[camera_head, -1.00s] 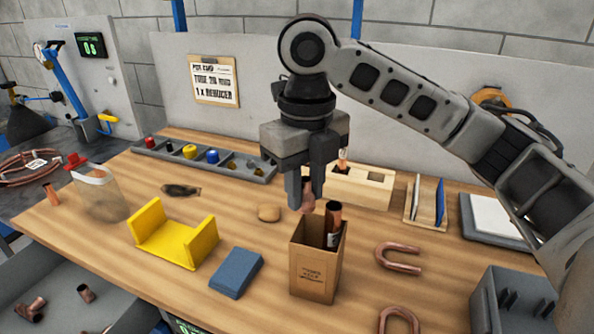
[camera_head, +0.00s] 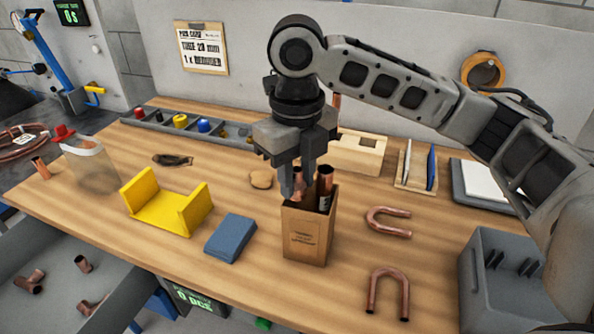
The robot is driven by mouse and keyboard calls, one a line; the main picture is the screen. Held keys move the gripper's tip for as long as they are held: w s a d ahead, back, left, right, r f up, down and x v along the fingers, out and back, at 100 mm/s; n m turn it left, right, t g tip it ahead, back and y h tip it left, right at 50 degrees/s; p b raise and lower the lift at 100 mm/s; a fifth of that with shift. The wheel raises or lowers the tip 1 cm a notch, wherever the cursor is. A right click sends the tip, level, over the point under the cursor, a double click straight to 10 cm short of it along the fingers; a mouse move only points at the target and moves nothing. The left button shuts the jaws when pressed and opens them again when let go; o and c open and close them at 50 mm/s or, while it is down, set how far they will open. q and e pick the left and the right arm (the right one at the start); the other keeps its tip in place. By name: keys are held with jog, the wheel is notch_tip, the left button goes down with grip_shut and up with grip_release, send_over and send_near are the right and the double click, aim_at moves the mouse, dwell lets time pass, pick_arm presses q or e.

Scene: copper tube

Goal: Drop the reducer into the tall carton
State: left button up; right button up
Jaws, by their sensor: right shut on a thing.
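The tall brown carton (camera_head: 306,238) stands upright on the wooden bench, its top open. A copper tube (camera_head: 325,187) with a pale label stands in it, its upper end above the rim. My right gripper (camera_head: 298,184) is over the left part of the carton's mouth, fingers pointing down. It is shut on a small copper piece, the reducer (camera_head: 298,178), which is partly hidden by the fingers. The fingertips are at about the height of the rim; I cannot tell whether they touch it. My left gripper is not in view.
A blue block (camera_head: 230,238) and a yellow cradle (camera_head: 166,203) stand left of the carton. Copper U-bends (camera_head: 389,290) lie to its right.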

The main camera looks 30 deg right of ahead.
jog(key=shift+f, duration=0.2)
jog(key=shift+f, duration=0.25)
dwell(0.3)
jog(key=o, duration=1.1)
jog(key=shift+c, duration=0.2)
notch_tip(320, 180, up, 16)
jog(key=shift+f, duration=0.1)
